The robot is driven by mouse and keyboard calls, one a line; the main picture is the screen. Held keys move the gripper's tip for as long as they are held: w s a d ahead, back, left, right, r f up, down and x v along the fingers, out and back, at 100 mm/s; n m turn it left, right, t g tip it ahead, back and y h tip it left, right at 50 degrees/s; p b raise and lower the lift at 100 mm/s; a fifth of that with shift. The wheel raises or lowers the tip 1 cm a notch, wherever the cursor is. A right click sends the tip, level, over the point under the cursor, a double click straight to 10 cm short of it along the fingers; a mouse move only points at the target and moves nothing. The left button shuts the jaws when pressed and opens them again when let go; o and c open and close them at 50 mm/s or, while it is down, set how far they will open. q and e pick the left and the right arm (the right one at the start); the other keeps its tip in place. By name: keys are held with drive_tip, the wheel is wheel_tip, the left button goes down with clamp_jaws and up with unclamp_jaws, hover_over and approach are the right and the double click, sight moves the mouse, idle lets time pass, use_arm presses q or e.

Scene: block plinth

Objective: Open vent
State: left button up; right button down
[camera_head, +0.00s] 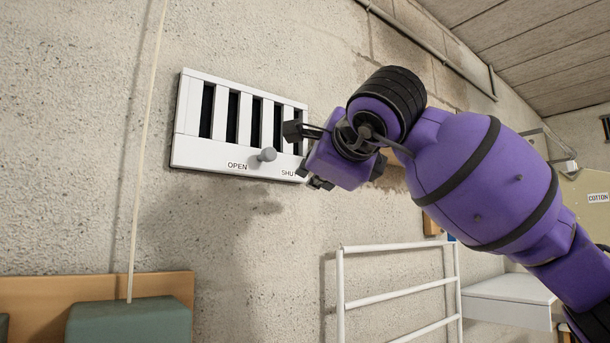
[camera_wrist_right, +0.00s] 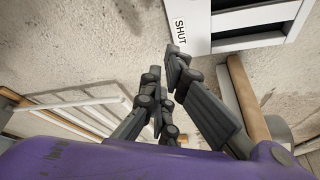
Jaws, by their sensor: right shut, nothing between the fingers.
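The vent (camera_head: 205,160) is a white wall panel with several tall dark slots. Its lower edge carries the labels OPEN at left and SHUT at right. A grey round knob (camera_head: 267,155) sticks out between the two labels. My right gripper (camera_head: 304,158) is at the vent's right end, right of the knob and apart from it, covering part of the SHUT label and the right slot. In the right wrist view the gripper (camera_wrist_right: 164,60) is shut and empty beside the vent's SHUT end (camera_wrist_right: 235,42); the knob is not visible there. My left gripper is not in view.
A white rail frame (camera_head: 400,292) stands below right of the vent. A green padded seat (camera_head: 130,322) with a wooden back is at lower left. A pale cord (camera_head: 146,130) hangs left of the vent.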

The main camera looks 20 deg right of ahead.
drive_tip(key=s+r, duration=0.1)
drive_tip(key=s, duration=0.7)
drive_tip(key=shift+s+a+r, duration=0.2)
drive_tip(key=shift+s+r, duration=0.05)
drive_tip(key=shift+r, duration=0.05)
